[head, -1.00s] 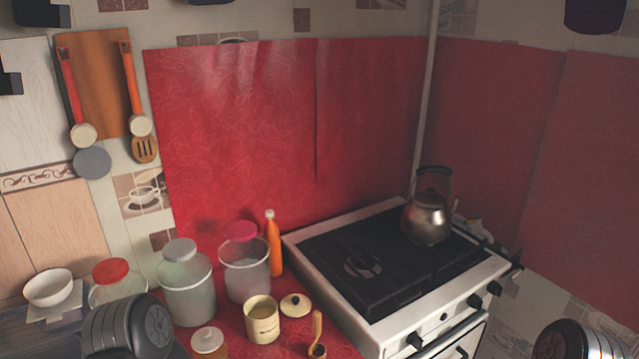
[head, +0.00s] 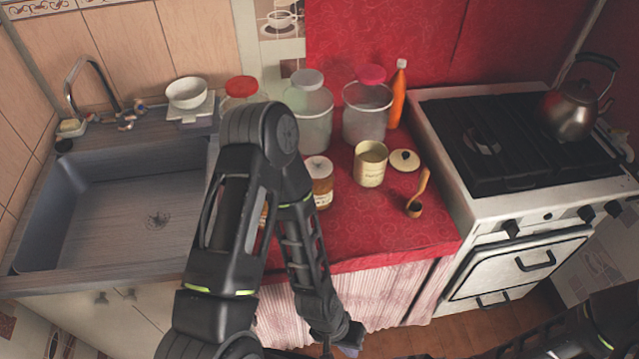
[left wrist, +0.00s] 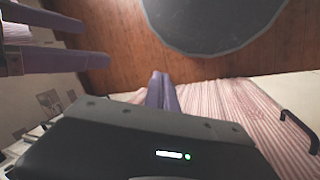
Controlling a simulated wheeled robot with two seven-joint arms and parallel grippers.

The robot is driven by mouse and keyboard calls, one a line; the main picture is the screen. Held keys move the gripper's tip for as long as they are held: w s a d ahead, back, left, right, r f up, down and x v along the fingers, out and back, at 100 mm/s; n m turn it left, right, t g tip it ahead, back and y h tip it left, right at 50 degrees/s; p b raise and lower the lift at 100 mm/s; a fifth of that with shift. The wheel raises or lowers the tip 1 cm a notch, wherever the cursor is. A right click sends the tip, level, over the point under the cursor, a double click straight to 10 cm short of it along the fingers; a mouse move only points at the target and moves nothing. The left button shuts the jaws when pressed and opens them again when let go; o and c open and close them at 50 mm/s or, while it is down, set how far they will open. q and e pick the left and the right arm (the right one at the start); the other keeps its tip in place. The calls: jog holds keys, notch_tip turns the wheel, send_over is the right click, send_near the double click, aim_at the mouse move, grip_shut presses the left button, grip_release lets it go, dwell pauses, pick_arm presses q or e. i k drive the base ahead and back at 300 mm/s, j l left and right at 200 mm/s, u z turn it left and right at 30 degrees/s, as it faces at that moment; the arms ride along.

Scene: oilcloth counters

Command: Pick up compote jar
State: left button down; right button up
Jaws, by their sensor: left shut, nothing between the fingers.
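A small jar with a white lid and amber contents (head: 319,182) stands on the red oilcloth in the head view. I take it for the compote jar, though other jars stand near. My left arm passes in front of the counter, just left of this jar. My left gripper (head: 347,338) hangs low, below the counter edge and well away from the jar. In the left wrist view its fingers (left wrist: 162,90) are together and empty. Two parallel purple fingers at the left of that view look like my right gripper (left wrist: 75,45), spread with nothing between them.
Behind the small jar stand larger glass jars (head: 312,122) with lids. A cream canister (head: 370,166), its lid (head: 404,160), a wooden scoop (head: 416,207) and an orange bottle (head: 398,98) are to the right. A sink (head: 110,205) lies left, a stove (head: 500,195) right.

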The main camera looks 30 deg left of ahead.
aim_at(323, 190)
jog(key=k+j+z, duration=0.15)
jog(key=k+z, duration=0.15)
jog(key=k, duration=0.3)
jog(key=k+z, duration=0.3)
jog(key=k, duration=0.25)
